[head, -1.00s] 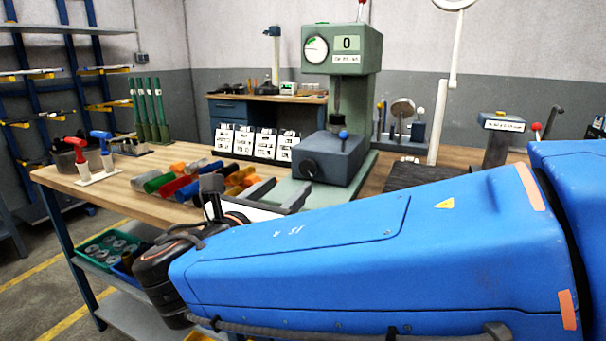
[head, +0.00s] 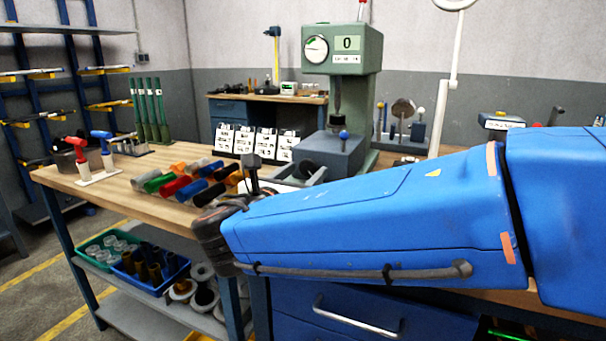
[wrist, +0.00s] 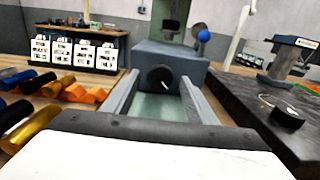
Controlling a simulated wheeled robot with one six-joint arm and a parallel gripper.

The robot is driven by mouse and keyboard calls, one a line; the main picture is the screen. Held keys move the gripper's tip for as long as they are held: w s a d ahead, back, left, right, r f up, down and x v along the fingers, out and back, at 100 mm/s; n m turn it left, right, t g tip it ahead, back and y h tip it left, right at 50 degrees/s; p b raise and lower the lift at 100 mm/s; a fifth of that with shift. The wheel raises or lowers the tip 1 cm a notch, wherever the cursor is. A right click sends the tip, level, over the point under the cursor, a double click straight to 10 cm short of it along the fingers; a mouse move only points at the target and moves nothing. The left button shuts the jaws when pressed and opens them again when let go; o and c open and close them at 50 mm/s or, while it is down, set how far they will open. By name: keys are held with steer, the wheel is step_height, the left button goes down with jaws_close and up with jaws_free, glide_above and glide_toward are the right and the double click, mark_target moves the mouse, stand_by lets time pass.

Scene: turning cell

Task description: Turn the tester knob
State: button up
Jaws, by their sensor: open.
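The tester (head: 342,95) is a green machine with a round dial and a display reading 0. Its grey base block (head: 340,152) carries a black round knob on the front face. The knob (wrist: 160,78) has a white mark pointing to the lower right. My gripper (wrist: 158,88) is open and empty, its two grey fingers pointing at the block. In the wrist view the knob appears between the fingertips; I cannot tell whether they reach around it. In the head view my gripper (head: 298,178) is in front of the block and the knob is partly hidden.
Coloured cylinders (head: 185,183) lie left of my gripper on the wooden bench (head: 120,190). White label cards (head: 255,140) stand behind them. A blue-balled lever (wrist: 203,37) sits atop the block. A dark slab (wrist: 262,95) with a black puck (wrist: 288,117) lies on the right.

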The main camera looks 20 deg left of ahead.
steer(key=c, duration=1)
steer(key=shift+m, duration=1.8)
steer(key=o, duration=1)
steer(key=shift+s, duration=0.1)
